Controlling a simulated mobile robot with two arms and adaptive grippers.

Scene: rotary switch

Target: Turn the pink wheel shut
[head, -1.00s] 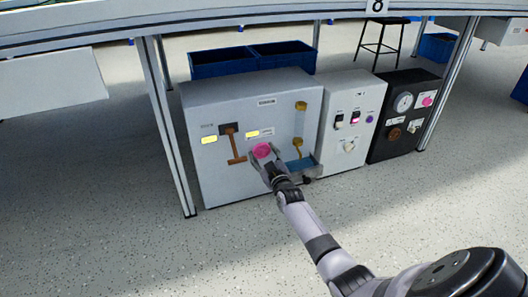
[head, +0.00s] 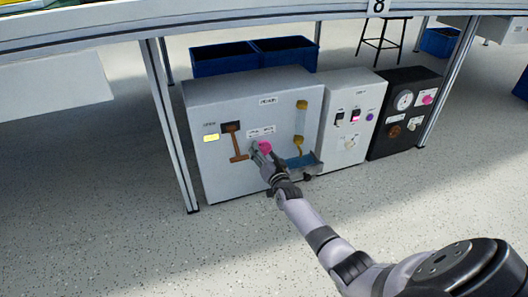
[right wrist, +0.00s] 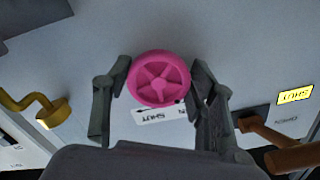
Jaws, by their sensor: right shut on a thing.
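The pink wheel (head: 266,147) is on the front of the large grey cabinet (head: 226,175). In the right wrist view the wheel (right wrist: 160,84) shows as a spoked disc between the fingers of my right gripper (right wrist: 160,70). One fingertip is at each side of its rim, and the gripper is shut on it. In the head view my right gripper (head: 261,151) reaches the wheel from below right and partly covers it. A white SHUT label (right wrist: 153,116) by the wheel is unlit; the label beside it is mostly hidden by a finger. My left gripper is out of view.
A brown lever (head: 236,147) is left of the wheel, with a lit yellow label (head: 211,138). A yellow handle (head: 298,142) and a blue tray (head: 300,162) are to the right. A table leg (head: 176,135) stands at the cabinet's left.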

